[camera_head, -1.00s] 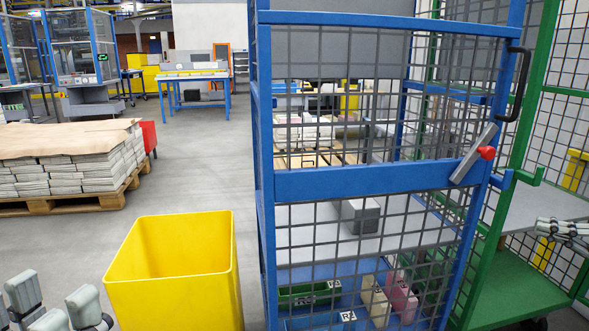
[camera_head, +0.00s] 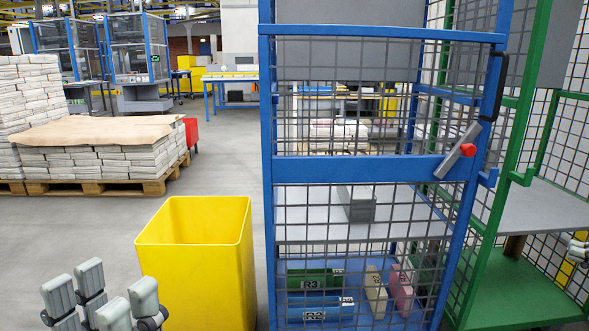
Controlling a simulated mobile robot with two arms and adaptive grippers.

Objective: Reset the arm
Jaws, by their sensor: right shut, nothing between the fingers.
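My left gripper (camera_head: 102,297) is at the bottom left, with its grey fingers pointing up and spread apart. It is open and empty, in front and to the left of a yellow bin. My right gripper (camera_head: 579,250) shows only in part at the right edge, beside the green cage. Its fingers are shut with nothing between them. The rest of both arms is mostly out of view.
The yellow bin (camera_head: 202,268) stands left of a blue mesh cage (camera_head: 362,170) with a red-knobbed latch (camera_head: 467,150). A green cage (camera_head: 527,292) stands at the right. A newspaper pallet (camera_head: 98,187) is at the left; floor behind the bin is clear.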

